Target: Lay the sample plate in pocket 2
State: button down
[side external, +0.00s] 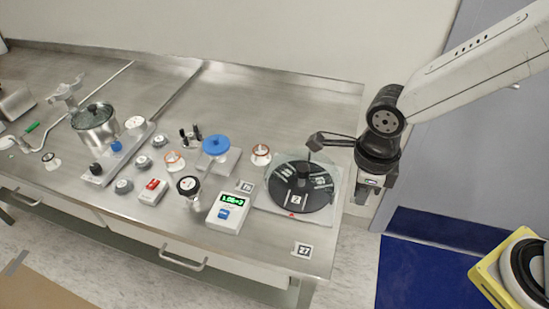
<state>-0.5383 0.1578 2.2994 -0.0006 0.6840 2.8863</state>
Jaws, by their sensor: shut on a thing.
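My gripper (316,142) reaches left from the wrist at the right. Its dark fingers are over the back edge of a round black carousel (278,189). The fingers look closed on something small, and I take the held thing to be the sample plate. Its outline is too small and dark to make out. The carousel sits on a pale square base and has a raised dark hub in its middle. A white label reading 2 (296,199) marks the pocket at the front of the disc. Greyish patches show on the disc at other places; I cannot tell whether they are plates.
A pot-like chamber (96,126) is further left. The bench's right edge is just beyond the carousel. Marker 27 (301,249) lies on clear bench in front.

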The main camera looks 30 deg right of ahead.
jog(key=w+a+f, duration=0.3)
jog(key=w+f, duration=0.1)
jog(key=w, duration=0.4)
send_over(294, 205)
jog(key=s, duration=0.1)
jog(key=f, duration=0.4)
jog(key=shift+s+d+f, duration=0.15)
jog(key=shift+d+f, duration=0.1)
jog(key=shift+f, duration=0.05)
jog(key=shift+w+a+f, duration=0.15)
jog(key=shift+w+f, duration=0.2)
jog(key=shift+f, duration=0.05)
jog(key=shift+w+a+f, duration=0.1)
jog(key=shift+w+f, duration=0.15)
jog(key=shift+f, duration=1.55)
jog(key=shift+f, duration=0.15)
